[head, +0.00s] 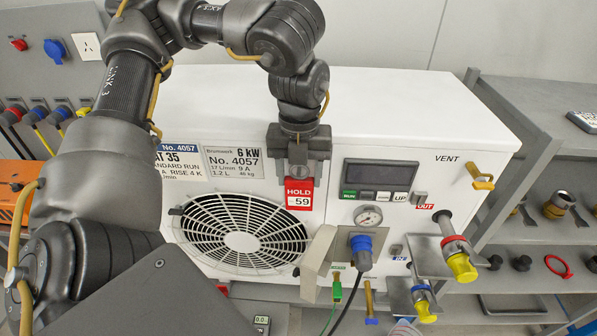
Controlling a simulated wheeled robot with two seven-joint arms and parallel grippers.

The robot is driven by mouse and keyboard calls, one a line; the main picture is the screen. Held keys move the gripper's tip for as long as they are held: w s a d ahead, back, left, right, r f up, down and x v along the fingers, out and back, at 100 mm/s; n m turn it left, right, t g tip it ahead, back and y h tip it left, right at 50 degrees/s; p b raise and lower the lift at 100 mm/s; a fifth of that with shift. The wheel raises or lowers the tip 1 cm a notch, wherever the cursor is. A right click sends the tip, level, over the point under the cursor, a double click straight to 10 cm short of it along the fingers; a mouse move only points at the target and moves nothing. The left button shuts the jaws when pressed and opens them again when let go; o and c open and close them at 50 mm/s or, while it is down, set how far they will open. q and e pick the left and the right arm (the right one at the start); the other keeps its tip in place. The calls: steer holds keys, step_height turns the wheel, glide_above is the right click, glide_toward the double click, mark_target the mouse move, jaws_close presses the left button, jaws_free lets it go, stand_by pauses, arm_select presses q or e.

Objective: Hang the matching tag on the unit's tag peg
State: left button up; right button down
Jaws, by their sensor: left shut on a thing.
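My left gripper (298,168) comes down from above in front of the white unit (400,130). It is shut on a red and white tag (299,194) that reads HOLD and 59. The tag hangs upright below the fingers, close to the unit's front, between the fan grille and the display. I cannot tell whether it touches the front. I cannot make out the tag peg; the gripper and tag cover that part of the front. The unit's plate (233,162) reads No. 4057, 6 kW. My right gripper is not in view.
The unit's front carries a fan grille (240,243), a display (380,174), a gauge (368,216), a blue plug (361,250) and yellow-capped pipe ends (461,268). A beige flap (318,263) sticks out below. Grey shelves (540,195) with small parts stand at the right.

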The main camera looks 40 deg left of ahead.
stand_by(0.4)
arm_select(q)
steer(key=o, duration=1)
steer(key=shift+o, duration=0.2)
steer(key=shift+w+r, duration=0.15)
steer(key=shift+r, duration=0.3)
step_height(320, 180, up, 9)
steer(key=shift+r, duration=0.15)
steer(key=shift+s+d+r, duration=0.1)
steer(key=shift+s+r, duration=0.15)
steer(key=shift+r, duration=0.1)
steer(key=shift+w+f, duration=0.1)
